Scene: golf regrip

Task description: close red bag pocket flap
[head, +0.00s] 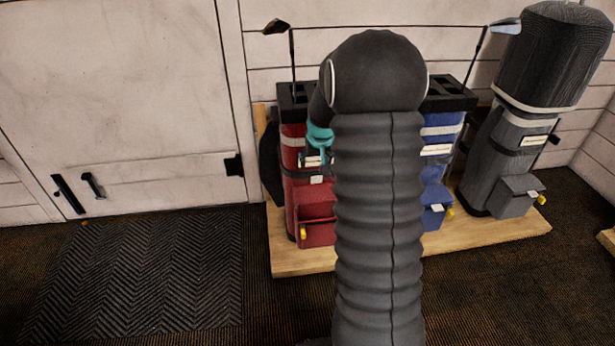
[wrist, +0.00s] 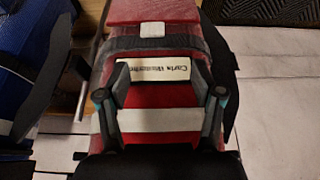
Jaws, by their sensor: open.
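The red bag (head: 293,150) stands upright on a wooden platform, partly hidden behind my arm. Its pocket (head: 317,234) is low on the front with a yellow tab at the left. The pocket flap (head: 315,198) appears raised against the bag, with a white patch at its upper edge. In the wrist view the flap (wrist: 155,10) is at the top edge, cut off by the frame, with its white patch below it. My gripper (wrist: 161,97) is open and empty in front of the bag's name label (wrist: 157,70), above the pocket. It also shows in the head view (head: 317,158), partly hidden.
A blue bag (head: 437,180) and a grey bag (head: 505,150) stand to the right on the same platform (head: 300,262); their pockets look closed. Golf clubs stick up at the back. A dark mat (head: 140,280) lies at left before a white door (head: 110,110).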

